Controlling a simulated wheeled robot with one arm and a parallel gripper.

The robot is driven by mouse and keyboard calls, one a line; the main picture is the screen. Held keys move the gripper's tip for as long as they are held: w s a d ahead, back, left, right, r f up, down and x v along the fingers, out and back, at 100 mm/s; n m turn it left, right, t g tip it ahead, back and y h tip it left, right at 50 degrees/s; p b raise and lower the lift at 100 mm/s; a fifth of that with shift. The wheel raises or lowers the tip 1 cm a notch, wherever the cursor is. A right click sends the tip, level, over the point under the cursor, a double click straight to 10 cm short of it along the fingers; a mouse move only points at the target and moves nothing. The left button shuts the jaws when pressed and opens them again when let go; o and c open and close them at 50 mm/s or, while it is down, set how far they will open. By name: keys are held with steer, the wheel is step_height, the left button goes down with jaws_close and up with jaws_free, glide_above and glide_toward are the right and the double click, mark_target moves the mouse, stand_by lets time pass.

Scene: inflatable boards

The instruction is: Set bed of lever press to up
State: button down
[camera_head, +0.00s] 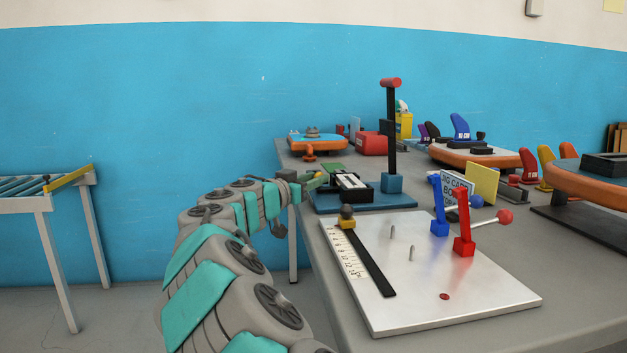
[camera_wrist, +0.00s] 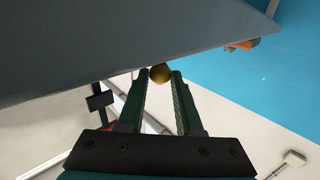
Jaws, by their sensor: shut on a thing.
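The lever press (camera_head: 391,130) stands near the left edge of the table, with a dark blue base, a tall black post and a red crossbar on top. Its low bed (camera_head: 350,186), black with a white top, sits on the base left of the post. My gripper (camera_head: 318,179) is at the left side of the bed. The knob's link to the press is hidden, and the bed's exact height is hard to tell.
A silver plate (camera_head: 420,300) with a black slider, a blue lever (camera_head: 438,205) and a red lever (camera_head: 463,232) lies in front of the press. Inflatable boards (camera_head: 475,155) and a red box (camera_head: 371,144) stand behind. A roller stand (camera_head: 45,190) is apart at left.

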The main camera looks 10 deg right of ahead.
steer(key=shift+b, duration=0.45)
steer(key=shift+r+b, duration=0.15)
steer(key=shift+b, duration=0.25)
steer(key=shift+r, duration=0.55)
steer(key=c, duration=0.9)
jaws_free()
steer(key=shift+r, duration=0.1)
steer(key=shift+c, duration=0.2)
steer(key=o, duration=0.3)
steer(key=shift+o, duration=0.2)
steer(key=shift+f, duration=0.2)
